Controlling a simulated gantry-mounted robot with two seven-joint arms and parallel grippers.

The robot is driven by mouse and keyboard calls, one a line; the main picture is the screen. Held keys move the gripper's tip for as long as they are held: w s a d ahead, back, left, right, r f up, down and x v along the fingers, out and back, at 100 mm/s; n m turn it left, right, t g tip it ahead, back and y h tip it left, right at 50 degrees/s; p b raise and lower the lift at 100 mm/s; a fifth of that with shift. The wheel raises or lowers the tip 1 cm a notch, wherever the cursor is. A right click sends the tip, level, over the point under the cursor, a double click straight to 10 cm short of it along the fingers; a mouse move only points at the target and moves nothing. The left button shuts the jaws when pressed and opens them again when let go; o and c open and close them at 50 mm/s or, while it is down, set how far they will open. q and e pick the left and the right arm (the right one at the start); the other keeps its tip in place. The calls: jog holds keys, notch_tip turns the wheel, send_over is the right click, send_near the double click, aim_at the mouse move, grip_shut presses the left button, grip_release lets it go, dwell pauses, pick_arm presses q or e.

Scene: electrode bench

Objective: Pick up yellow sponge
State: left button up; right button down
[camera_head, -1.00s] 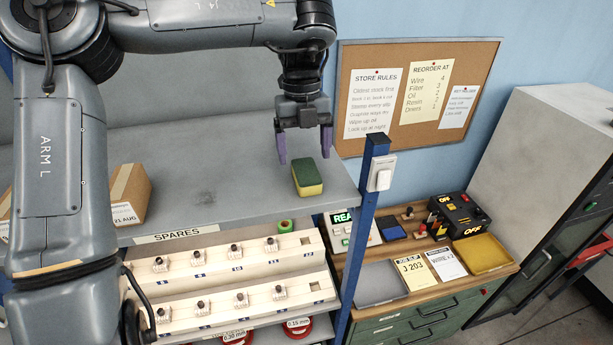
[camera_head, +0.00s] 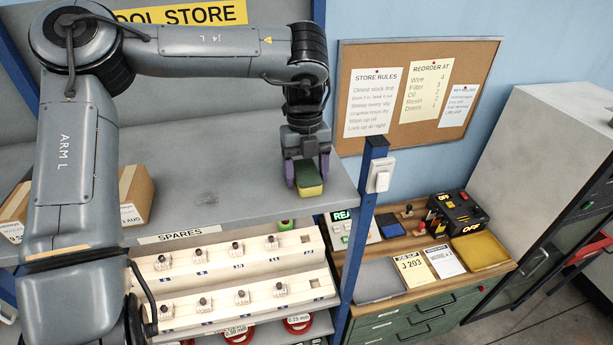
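The sponge (camera_head: 310,190), yellow with a green top, rests near the front right corner of the grey shelf (camera_head: 240,208). My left gripper (camera_head: 307,178) comes down over it from above. Its two purple fingers stand at the left and right sides of the sponge, and the gripper body hides the sponge's rear part. I see no clear gap between fingers and sponge, but cannot tell whether they press on it. My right gripper is out of view.
A blue post (camera_head: 366,205) with a white switch box (camera_head: 381,174) stands just right of the sponge. A cardboard box (camera_head: 137,192) is at the shelf's left. A small green object (camera_head: 285,224) lies below the shelf edge. The shelf's middle is clear.

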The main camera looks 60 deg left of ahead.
aim_at(306, 171)
pick_arm(q)
jog(key=c, duration=0.8)
jog(key=shift+o, duration=0.2)
notch_tip(306, 171, up, 10)
jog(key=shift+r+b, duration=0.1)
jog(key=shift+b, duration=0.4)
jog(key=o, duration=0.5)
jog(key=c, duration=0.4)
